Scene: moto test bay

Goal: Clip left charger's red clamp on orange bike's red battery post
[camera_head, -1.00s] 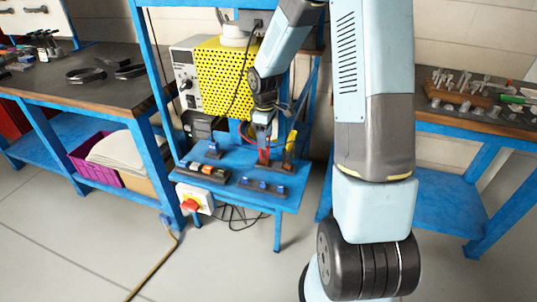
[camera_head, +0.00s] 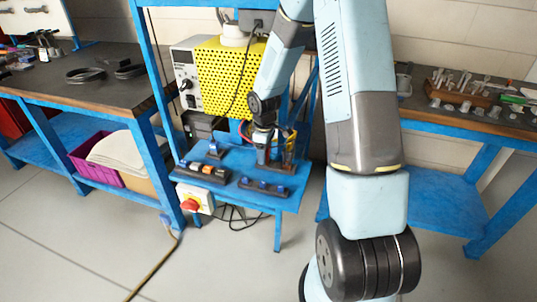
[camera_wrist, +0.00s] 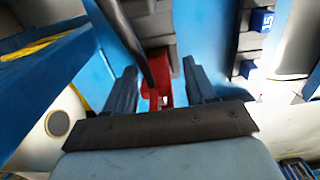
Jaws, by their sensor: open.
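In the wrist view the red clamp (camera_wrist: 165,98) lies between the two fingers of my gripper (camera_wrist: 159,66). The fingers stand apart on either side of it, and I cannot tell whether either touches it. A dark cable crosses over part of the clamp. In the head view my gripper (camera_head: 262,158) is down at the right part of a blue shelf, and the red clamp is hidden by my gripper or lost in the dark parts around it. Which charger the clamp belongs to is unclear. The orange bike and its battery post are not in view.
The blue shelf (camera_head: 228,190) carries dark racks with small blue parts (camera_head: 263,185). Behind stand a yellow perforated box (camera_head: 222,72) and blue frame posts. A workbench (camera_head: 110,95) is left and a tool bench (camera_head: 465,120) right. The floor in front is mostly clear.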

